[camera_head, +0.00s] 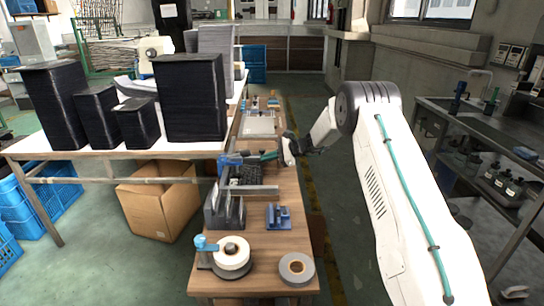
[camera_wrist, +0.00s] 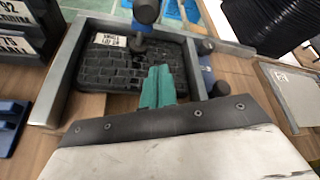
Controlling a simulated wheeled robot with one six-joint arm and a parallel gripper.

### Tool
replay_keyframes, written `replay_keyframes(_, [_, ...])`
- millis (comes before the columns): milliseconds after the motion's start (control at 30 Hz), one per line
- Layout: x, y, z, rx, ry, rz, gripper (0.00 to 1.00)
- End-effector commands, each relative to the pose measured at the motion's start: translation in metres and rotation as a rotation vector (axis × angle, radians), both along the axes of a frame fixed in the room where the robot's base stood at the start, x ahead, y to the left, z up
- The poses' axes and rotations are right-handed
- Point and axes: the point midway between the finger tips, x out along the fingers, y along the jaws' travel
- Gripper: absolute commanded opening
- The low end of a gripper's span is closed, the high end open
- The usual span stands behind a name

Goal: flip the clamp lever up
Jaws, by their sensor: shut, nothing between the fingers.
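A clamp with a dark round-knobbed lever (camera_wrist: 147,12) and a blue part below it (camera_wrist: 140,28) stands at the far edge of the grey-framed fixture in the wrist view. The lever's knob points toward the camera; its exact angle is hard to tell. In the head view a blue clamp part (camera_head: 228,160) shows at the fixture's left side. My gripper (camera_head: 268,155) reaches in from the right, above the fixture. Its teal fingers (camera_wrist: 157,86) are shut and empty, apart from the knob in the wrist view. A dark gridded panel (camera_wrist: 120,68) lies inside the frame.
More dark knobs (camera_wrist: 207,46) stand along the fixture's right side. Black stacks (camera_head: 190,100) stand on the left table.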

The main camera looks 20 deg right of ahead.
Motion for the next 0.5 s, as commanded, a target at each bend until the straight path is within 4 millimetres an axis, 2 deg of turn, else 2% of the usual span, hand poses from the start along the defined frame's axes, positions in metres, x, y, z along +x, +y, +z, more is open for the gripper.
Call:
replay_keyframes(33, [0.004,0.011,-0.006,0.000,0.002,0.004,0.00])
replay_keyframes(267, [0.024,0.050,-0.025,0.000,0.002,0.004,0.00])
replay_keyframes(300, [0.021,0.049,-0.012,-0.001,-0.002,0.001,0.00])
replay_keyframes(500, [0.010,0.055,0.008,-0.001,0.000,0.001,0.00])
